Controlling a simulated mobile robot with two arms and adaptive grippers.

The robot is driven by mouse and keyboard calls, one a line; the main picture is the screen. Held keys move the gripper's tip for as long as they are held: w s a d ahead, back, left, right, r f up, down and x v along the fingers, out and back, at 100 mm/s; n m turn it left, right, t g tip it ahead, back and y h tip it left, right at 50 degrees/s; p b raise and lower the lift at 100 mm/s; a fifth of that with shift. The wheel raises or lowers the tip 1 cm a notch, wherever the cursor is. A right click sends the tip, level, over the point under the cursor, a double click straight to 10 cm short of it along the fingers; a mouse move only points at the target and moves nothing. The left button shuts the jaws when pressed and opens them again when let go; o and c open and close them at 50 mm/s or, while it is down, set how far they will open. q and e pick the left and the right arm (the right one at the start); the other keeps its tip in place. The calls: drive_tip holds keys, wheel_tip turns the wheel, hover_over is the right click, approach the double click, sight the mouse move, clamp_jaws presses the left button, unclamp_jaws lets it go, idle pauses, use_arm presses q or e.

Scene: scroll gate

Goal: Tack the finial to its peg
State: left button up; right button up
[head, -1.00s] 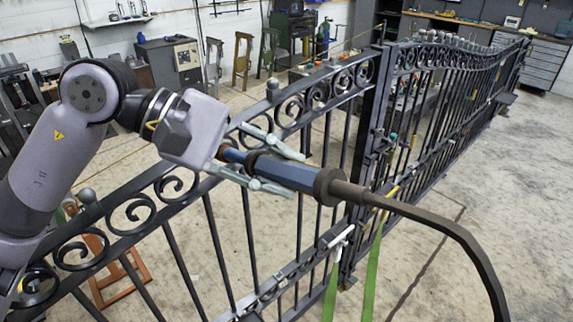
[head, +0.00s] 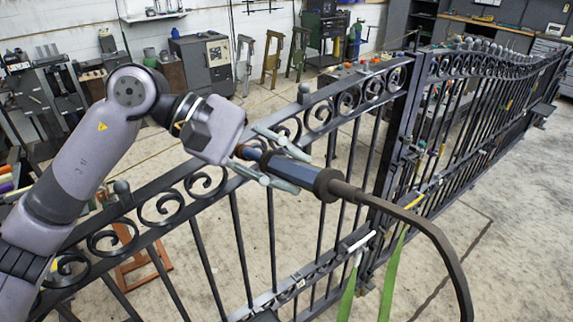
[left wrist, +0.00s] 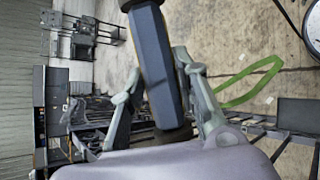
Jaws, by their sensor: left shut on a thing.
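My left gripper (head: 285,163) is shut around the dark blue handle of a torch-like tool (head: 298,172), held over the top of the gate. The tool has a black collar, and a long dark tube curves right and down out of the picture. The left wrist view also shows the blue handle (left wrist: 160,65) between the fingers. Grey ball finials stand along the gate top, one (head: 304,93) behind the gripper and one (head: 122,188) left of it. I cannot tell which is the task's finial or see its peg. My right gripper is not in view.
The black scroll gate (head: 235,215) runs from lower left to upper right. Green straps (head: 393,275) hang at its lower middle. A grey cabinet (head: 203,62) and stands are behind it. Bare concrete floor lies at right.

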use_arm(q)
clamp_jaws()
drive_tip(key=shift+w+a+r+b, duration=0.15)
drive_tip(key=shift+w+a+b, duration=0.05)
drive_tip(key=shift+b, duration=0.1)
drive_tip(key=shift+a+r, duration=0.1)
drive_tip(key=shift+a, duration=0.05)
idle(0.3)
drive_tip(key=shift+b, duration=0.55)
